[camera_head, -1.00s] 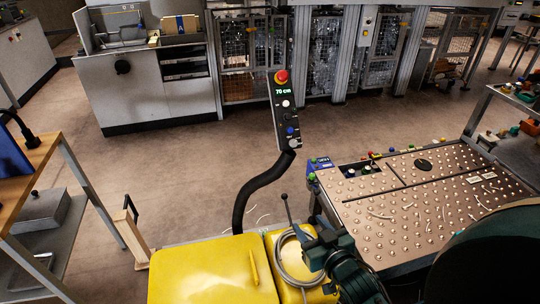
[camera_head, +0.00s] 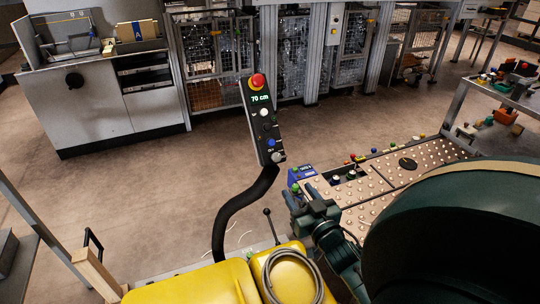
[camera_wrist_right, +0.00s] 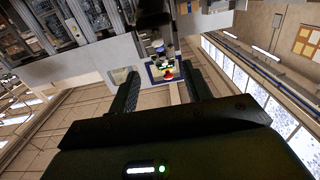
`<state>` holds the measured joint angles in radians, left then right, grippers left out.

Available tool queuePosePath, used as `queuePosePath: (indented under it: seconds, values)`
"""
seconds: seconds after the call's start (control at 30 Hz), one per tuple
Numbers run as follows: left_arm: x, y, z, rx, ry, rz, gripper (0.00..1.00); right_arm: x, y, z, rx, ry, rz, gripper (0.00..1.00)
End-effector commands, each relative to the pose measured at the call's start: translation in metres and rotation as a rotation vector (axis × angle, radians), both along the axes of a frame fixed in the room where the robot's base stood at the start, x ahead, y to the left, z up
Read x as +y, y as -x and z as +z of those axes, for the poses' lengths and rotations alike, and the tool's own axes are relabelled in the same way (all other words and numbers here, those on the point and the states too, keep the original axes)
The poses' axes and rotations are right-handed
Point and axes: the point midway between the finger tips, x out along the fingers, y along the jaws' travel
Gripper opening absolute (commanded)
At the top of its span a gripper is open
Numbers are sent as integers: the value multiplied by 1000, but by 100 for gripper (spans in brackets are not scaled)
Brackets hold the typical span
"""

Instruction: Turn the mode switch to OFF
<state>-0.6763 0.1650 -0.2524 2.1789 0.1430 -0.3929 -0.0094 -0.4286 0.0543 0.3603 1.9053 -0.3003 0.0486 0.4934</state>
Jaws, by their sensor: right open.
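A tilted control pendant (camera_head: 262,120) on a black curved stalk carries a red mushroom button, a "70 cm" display, several buttons and a grey knob (camera_head: 278,157) at its lower end. I cannot read which control is the mode switch or its position. My right gripper (camera_head: 303,203) is open and empty, below and right of the pendant, close in the picture to a small blue box (camera_head: 302,175). In the right wrist view, the open fingers (camera_wrist_right: 160,90) frame a small blue-edged panel (camera_wrist_right: 152,72) with a red button, beyond the fingertips. My left gripper is out of view.
A studded table (camera_head: 365,195) with small coloured knobs along its far edge stands at the right. Yellow covers (camera_head: 200,284) with a coiled grey hose (camera_head: 292,268) lie in front. A grey cabinet (camera_head: 105,100) and mesh cages stand behind. Open floor lies left of the stalk.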

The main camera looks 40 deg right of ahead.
Motion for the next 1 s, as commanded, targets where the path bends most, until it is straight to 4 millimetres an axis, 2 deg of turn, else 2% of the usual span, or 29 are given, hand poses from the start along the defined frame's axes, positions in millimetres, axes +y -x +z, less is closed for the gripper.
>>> queuePosePath:
  seconds: [0.13, 0.27, 0.7, 0.83, 1.0]
  values:
    - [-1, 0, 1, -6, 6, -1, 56, -6, 1, -1, -10, 1, -11, 49]
    - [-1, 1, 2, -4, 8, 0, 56, -10, -9, 0, -13, 3, -11, 49]
    - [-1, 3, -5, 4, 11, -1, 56, -36, -93, 0, -12, 2, -10, 49]
    - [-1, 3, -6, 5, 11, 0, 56, -41, -110, -1, -12, 3, -11, 49]
    - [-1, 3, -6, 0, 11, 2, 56, -45, -121, -1, -11, 1, -11, 49]
